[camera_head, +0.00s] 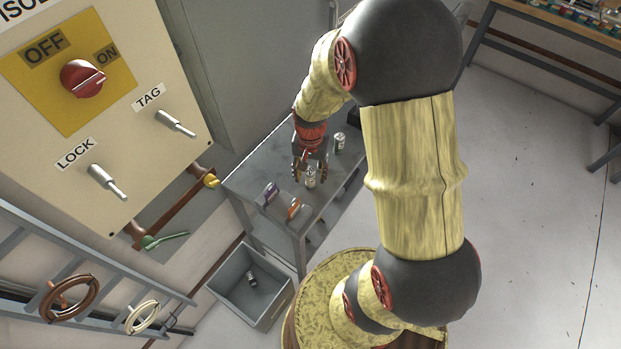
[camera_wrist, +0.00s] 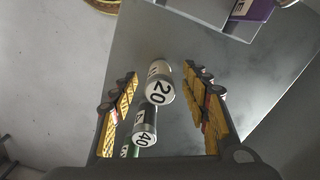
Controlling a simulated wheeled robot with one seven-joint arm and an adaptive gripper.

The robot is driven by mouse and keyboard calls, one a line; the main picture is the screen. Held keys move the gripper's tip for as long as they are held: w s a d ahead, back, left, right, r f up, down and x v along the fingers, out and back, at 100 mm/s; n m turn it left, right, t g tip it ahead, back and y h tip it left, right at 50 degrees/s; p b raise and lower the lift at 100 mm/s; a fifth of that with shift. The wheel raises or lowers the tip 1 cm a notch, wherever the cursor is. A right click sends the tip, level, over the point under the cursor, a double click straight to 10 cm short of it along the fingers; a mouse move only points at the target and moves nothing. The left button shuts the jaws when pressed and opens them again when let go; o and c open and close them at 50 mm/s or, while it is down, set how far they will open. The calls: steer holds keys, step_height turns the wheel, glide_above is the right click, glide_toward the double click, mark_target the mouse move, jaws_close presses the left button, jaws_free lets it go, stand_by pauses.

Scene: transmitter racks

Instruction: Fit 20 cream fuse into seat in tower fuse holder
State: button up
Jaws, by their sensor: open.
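The cream fuse marked 20 (camera_wrist: 159,82) stands on the grey cart top, between the spread fingers of my gripper (camera_wrist: 160,76) in the wrist view. Gaps show on both sides of it, so the gripper is open and not holding it. In the head view my gripper (camera_head: 309,168) is low over the cart, with a pale fuse (camera_head: 311,178) at its fingertips; its label is too small to read there. I cannot pick out the tower fuse holder or its seat in either view.
A fuse marked 40 (camera_wrist: 144,127) stands close to the 20, with a green-banded fuse (camera_wrist: 129,150) beyond. Purple (camera_head: 268,194) and orange (camera_head: 294,208) items sit on the cart (camera_head: 328,192). A lock panel (camera_head: 95,130) is left.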

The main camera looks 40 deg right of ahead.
steer(key=shift+c, duration=0.7)
jaws_close()
